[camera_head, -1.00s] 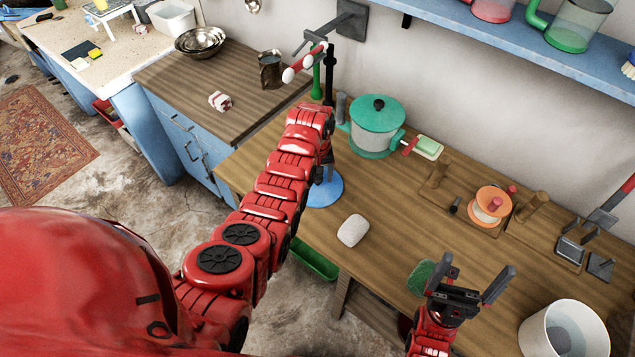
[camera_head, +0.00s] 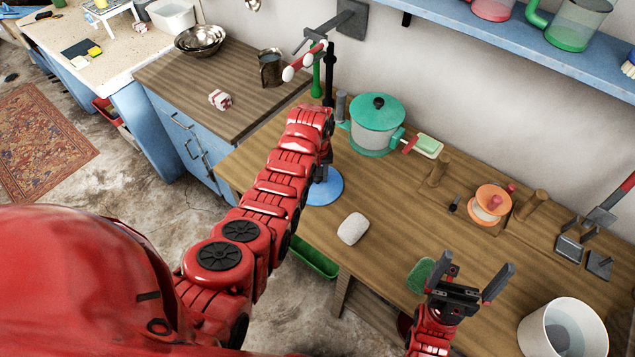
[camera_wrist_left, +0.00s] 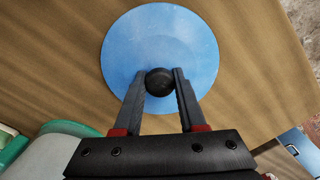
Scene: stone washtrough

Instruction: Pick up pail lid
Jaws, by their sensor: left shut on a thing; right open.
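The pail lid (camera_head: 327,191) is a flat blue disc at the left part of the wooden worktop, partly hidden by my left arm in the head view. My left gripper (camera_wrist_left: 159,84) is shut on this knob, one finger on each side. In the head view the left gripper (camera_head: 322,172) is largely hidden behind its arm. I cannot tell whether the lid touches the worktop. My right gripper (camera_head: 471,279) is open and empty over the front right of the worktop.
A green lidded pot (camera_head: 374,135) stands behind the lid, to the right. A white bar (camera_head: 353,229) lies to the lid's right. A white pail (camera_head: 537,337) stands at the front right, and an orange spool (camera_head: 489,203) towards the back. The middle of the worktop (camera_head: 400,208) is clear.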

